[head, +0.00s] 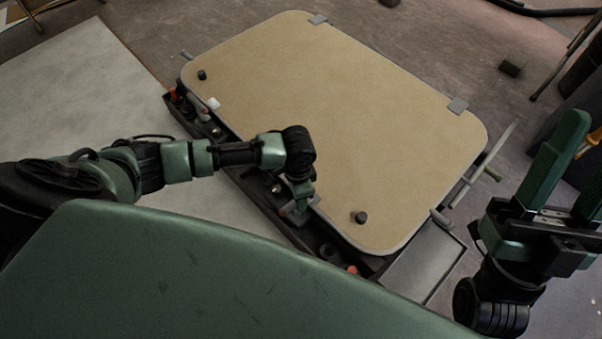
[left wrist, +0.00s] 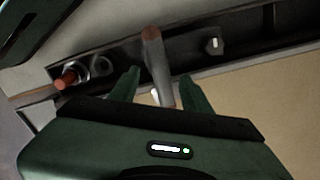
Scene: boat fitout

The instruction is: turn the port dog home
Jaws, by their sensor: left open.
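A tan hatch panel (head: 340,120) with a grey rim lies in front of me. A grey lever with a reddish-brown tip, which looks like a dog handle (left wrist: 157,62), stands between the fingers of my left gripper (left wrist: 160,88) in the left wrist view. The fingers are open on either side of it; I cannot tell whether either touches it. In the head view my left gripper (head: 298,207) is at the hatch's near left edge and partly hides the lever. My right gripper (head: 578,160) is raised at the far right, its fingers apart and empty.
A dark trough (head: 248,178) along the hatch's near edge holds small fittings, including a red-tipped one (left wrist: 68,78). A pale board (head: 75,85) lies left.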

